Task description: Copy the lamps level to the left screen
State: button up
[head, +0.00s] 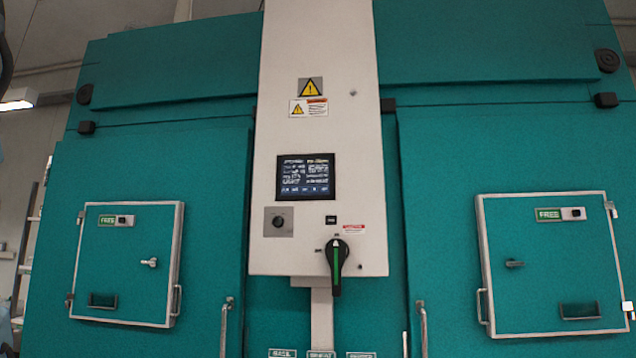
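One small dark touch screen (305,177) is set in the white control column (318,120) at the middle of the head view. It is lit and shows rows of small white text and icons, too small to read. I cannot tell which marks on it are the lamps level. No second screen shows. My gripper is not in view.
Below the screen are a round dark knob (279,221) and a black rotary switch (337,262) with a green stripe. Teal chamber doors flank the column, with a left hatch (127,262) and a right hatch (550,255), both shut and labelled FREE.

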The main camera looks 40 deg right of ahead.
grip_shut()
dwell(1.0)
